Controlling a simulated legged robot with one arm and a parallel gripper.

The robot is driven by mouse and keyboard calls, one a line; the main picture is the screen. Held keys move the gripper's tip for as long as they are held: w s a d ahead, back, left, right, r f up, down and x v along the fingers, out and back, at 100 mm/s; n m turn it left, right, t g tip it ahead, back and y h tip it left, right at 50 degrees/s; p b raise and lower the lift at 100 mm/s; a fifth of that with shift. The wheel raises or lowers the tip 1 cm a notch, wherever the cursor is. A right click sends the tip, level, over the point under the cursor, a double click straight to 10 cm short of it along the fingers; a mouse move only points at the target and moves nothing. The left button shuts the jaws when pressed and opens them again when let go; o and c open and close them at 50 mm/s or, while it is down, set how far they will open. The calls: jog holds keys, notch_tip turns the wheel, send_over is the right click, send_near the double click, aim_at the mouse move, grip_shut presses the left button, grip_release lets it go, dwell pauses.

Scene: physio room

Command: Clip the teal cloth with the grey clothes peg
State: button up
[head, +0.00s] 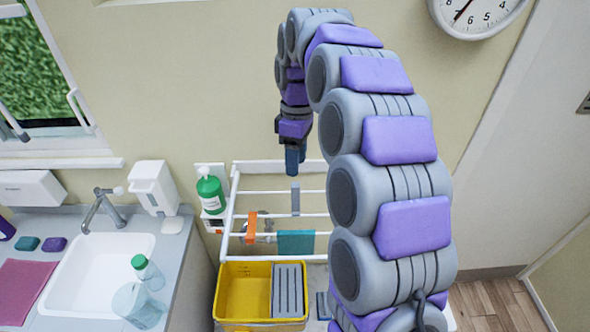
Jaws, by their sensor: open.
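The teal cloth (296,243) hangs over a lower rod of the white wall rack. A narrow grey upright piece, which looks like the grey clothes peg (295,199), is at a higher rod, above the cloth and apart from it. My gripper (295,172) points down in front of the upper part of the rack, just above the grey peg in the picture. It is open, with nothing seen between its fingers. The fingers overlap from this side, and their depth to the peg is hard to judge.
The white rack (232,203) also carries an orange item (251,228) left of the cloth. A yellow bucket (232,290) with a grey grid stands below. A green bottle (210,190) is on the wall at left, beside the sink counter (190,262). My arm covers the right side.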

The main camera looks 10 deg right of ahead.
aim_at(295, 183)
jog(key=w+d+r+n+p, duration=0.2)
jog(key=w+r+n+p, duration=0.15)
jog(key=w+p, duration=0.5)
jog(key=f+b, duration=0.1)
jog(key=f, duration=0.5)
jog(key=s+f+b, duration=0.1)
jog(key=f, duration=0.5)
jog(key=f+b, duration=0.2)
jog(key=f, duration=0.4)
jog(key=shift+s+a, duration=0.15)
jog(key=shift+a, duration=0.15)
jog(key=shift+c, duration=0.2)
